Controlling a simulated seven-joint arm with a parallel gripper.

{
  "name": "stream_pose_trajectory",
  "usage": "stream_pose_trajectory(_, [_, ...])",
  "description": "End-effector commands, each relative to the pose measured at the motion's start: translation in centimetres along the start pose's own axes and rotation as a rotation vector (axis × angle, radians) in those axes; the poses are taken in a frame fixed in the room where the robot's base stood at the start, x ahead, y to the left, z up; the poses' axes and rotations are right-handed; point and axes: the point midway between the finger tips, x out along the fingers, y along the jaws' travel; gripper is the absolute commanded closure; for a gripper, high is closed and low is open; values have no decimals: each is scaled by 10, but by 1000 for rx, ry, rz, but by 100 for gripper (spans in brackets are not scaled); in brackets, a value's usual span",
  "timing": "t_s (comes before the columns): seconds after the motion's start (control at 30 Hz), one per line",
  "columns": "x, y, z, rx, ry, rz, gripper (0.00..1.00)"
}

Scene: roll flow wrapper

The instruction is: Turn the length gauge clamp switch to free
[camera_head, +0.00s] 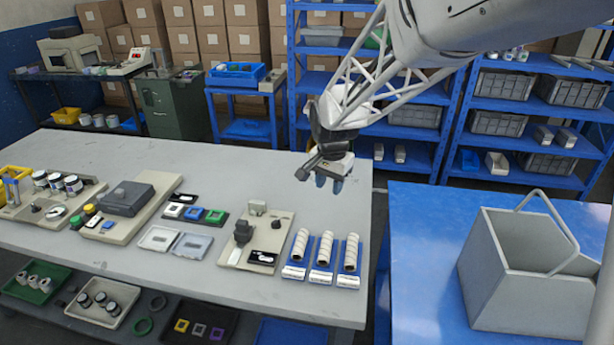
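A beige board (226,258) on the table's front right carries a small black upright block (243,231), a black round knob (276,224), a pale block (258,207) and a black plate with a white mark (263,257). I cannot tell which part is the length gauge clamp switch, nor read its setting. My gripper (330,180) hangs in the air above the table's right end, behind and to the right of this board and apart from it. Its fingers point down and are too small to tell open from shut. I see nothing clearly held.
Three blue trays with white rolls (322,249) stand right of the board. Left are pale shallow trays (159,238), coloured blocks (193,213) and a grey device (126,198). A blue table (425,250) with a grey bin (515,301) stands right. The table's back is clear.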

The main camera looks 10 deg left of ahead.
Motion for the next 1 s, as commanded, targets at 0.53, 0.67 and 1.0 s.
stream_pose_trajectory(0.53, [105,-138,4,109,-39,38,61])
stream_pose_trajectory(0.67, [124,-159,8,129,-44,45,61])
stream_pose_trajectory(1.0, [139,-176,12,147,-47,49,61])
